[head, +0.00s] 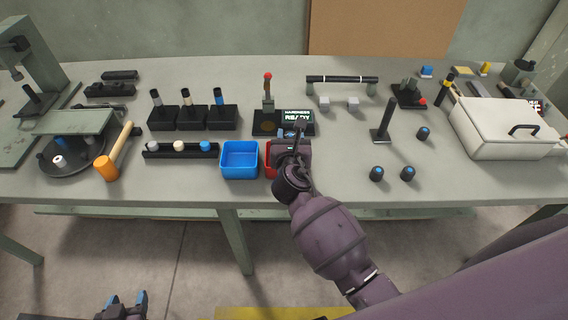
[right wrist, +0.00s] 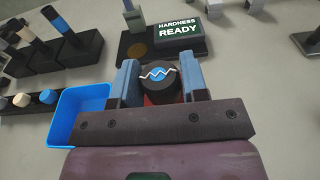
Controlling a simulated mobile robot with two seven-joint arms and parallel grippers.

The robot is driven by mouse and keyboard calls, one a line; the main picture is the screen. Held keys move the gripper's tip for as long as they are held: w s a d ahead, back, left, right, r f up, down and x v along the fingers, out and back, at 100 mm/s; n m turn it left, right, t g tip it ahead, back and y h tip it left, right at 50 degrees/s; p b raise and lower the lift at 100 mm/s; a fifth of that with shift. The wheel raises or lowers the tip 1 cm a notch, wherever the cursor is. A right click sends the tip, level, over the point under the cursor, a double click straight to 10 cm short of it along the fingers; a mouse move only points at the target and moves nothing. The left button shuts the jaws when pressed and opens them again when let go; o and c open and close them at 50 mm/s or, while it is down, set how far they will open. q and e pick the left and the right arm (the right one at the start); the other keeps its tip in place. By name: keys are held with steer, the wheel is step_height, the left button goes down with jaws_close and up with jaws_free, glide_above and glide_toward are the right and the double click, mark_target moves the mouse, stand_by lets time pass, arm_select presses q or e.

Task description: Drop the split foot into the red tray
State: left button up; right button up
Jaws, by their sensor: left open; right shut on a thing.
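The split foot (right wrist: 160,82) is a dark round foot with a blue centre and a white zigzag line across its top. My right gripper (right wrist: 158,72) is shut on it, with one blue finger on each side. In the head view my right gripper (head: 291,137) is over the red tray (head: 268,163), which my arm mostly hides. Only a strip of red shows beside the blue tray, and a little red shows below the foot in the right wrist view. My left gripper (head: 126,304) is open and empty at the bottom left, off the table's front.
The blue tray (head: 239,175) stands just left of the red one. The hardness tester (head: 268,122) with its READY screen (head: 298,116) is behind. Loose feet (head: 376,173) and a dark post (head: 382,128) stand to the right. A mallet (head: 113,156) lies at left.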

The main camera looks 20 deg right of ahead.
steer(key=o, duration=1.3)
steer(key=shift+c, duration=0.2)
steer(key=v, duration=1)
steer(key=shift+s, duration=0.4)
steer(key=shift+a+r, duration=0.1)
steer(key=shift+r, duration=0.05)
